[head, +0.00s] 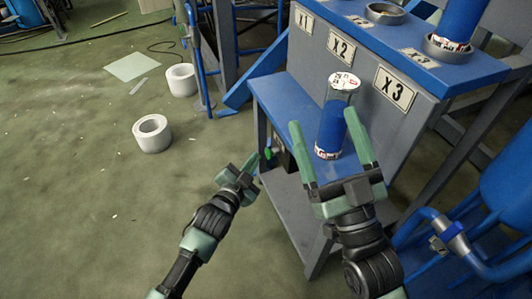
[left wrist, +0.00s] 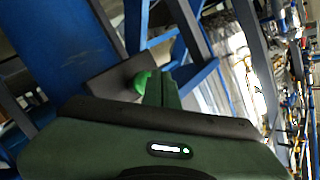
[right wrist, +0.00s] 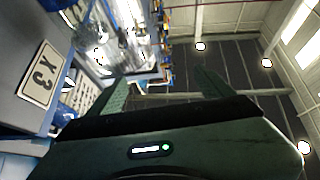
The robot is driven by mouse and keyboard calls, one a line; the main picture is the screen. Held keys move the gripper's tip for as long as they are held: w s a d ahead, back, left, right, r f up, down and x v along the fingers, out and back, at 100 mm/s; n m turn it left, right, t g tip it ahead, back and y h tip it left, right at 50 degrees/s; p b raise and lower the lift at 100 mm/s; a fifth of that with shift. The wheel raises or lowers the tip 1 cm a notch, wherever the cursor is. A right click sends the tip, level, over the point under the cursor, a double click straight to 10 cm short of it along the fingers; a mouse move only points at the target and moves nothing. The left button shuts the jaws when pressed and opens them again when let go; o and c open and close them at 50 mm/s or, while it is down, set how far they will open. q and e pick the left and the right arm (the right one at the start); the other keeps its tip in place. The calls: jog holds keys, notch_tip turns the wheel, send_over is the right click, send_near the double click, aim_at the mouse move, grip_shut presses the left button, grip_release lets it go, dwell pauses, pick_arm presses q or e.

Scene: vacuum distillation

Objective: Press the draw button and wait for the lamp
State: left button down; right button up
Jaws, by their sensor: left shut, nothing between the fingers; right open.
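A green button (left wrist: 140,82) sits on a dark box in the left wrist view, right beside my shut left fingertips; whether they touch it is unclear. In the head view it is a small green spot (head: 270,153) at the bench's left side, just beyond my left gripper (head: 254,164). My right gripper (head: 322,118) is open, its fingers pointing towards the bench. A clear container with blue contents (head: 331,130) stands upright on the lower blue shelf and appears between the right fingers in the head view. The right wrist view shows nothing held. I cannot make out a lamp.
The blue bench (head: 430,72) has plates X1, X2 and X3 on its front and round holders on top. One holder bears another blue container (head: 460,22). Blue pipework (head: 465,250) stands at right.

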pick_arm(q)
jog(key=a+p, duration=0.1)
jog(key=s+a, duration=0.1)
jog(key=a, duration=0.1)
jog(key=shift+a+p, duration=0.25)
jog(key=shift+p, duration=0.1)
pick_arm(e)
notch_tip(320, 180, down, 8)
jog(key=w+g+h, duration=0.1)
jog(key=w+g, duration=0.1)
jog(key=g, duration=0.2)
jog(key=shift+w+d+g+h, duration=0.15)
jog(key=shift+w+g+h, duration=0.15)
jog(key=shift+w+g, duration=0.1)
pick_arm(q)
jog(key=shift+s, duration=0.1)
